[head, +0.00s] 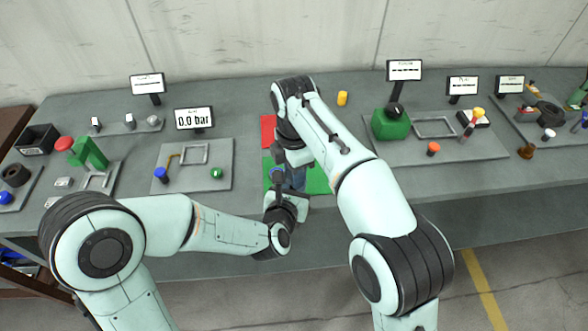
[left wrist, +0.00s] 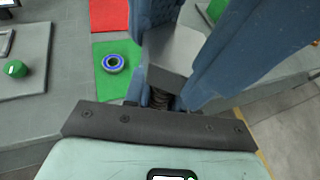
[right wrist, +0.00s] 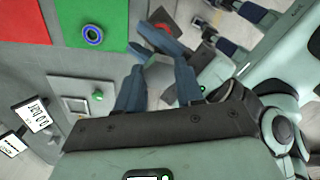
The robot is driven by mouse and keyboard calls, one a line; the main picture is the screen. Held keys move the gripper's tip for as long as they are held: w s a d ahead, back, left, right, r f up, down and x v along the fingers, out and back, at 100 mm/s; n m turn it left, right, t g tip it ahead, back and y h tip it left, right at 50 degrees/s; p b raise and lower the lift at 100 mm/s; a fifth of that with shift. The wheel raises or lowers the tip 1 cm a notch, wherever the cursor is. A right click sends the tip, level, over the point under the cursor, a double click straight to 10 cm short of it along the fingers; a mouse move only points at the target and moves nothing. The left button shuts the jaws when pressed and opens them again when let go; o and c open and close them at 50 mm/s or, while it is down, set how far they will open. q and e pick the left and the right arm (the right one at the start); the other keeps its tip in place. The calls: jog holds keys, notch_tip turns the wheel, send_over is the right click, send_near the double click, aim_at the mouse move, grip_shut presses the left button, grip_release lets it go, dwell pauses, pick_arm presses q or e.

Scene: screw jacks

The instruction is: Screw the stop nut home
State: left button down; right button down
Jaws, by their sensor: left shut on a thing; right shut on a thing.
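My right gripper (head: 297,179) and left gripper (head: 284,197) meet above the front of the table. In the right wrist view, the right gripper (right wrist: 158,80) is shut on a grey block (right wrist: 161,77) between its blue fingers. The block also shows in the left wrist view (left wrist: 175,52), with a dark threaded part (left wrist: 161,100) below it, close to my left palm. My left gripper is shut on a part of this jack; the fingers hide its exact hold. A blue ring (left wrist: 113,63) lies on the green mat, apart from both grippers; I cannot tell whether it is the stop nut.
The green mat (head: 317,181) and red mat (head: 268,130) lie beneath my arms. A grey board (head: 215,170) with small parts is to the left; another with a green block (head: 390,124) is to the right. A yellow cylinder (head: 342,98) stands behind. Several small signs stand at the back.

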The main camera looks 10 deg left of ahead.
jog(key=shift+m, duration=0.7)
jog(key=c, duration=0.7)
grip_release()
jog(key=shift+r, duration=2.25)
jog(key=n, duration=0.1)
jog(key=r+n, duration=0.1)
jog(key=shift+a+r+n, duration=0.15)
jog(key=shift+a+n, duration=0.1)
jog(key=shift+n, duration=0.15)
jog(key=n, duration=0.1)
jog(key=r+n, duration=0.2)
jog(key=shift+d+r+n, duration=0.1)
jog(key=shift+d+n, duration=0.15)
jog(key=shift+n, duration=0.15)
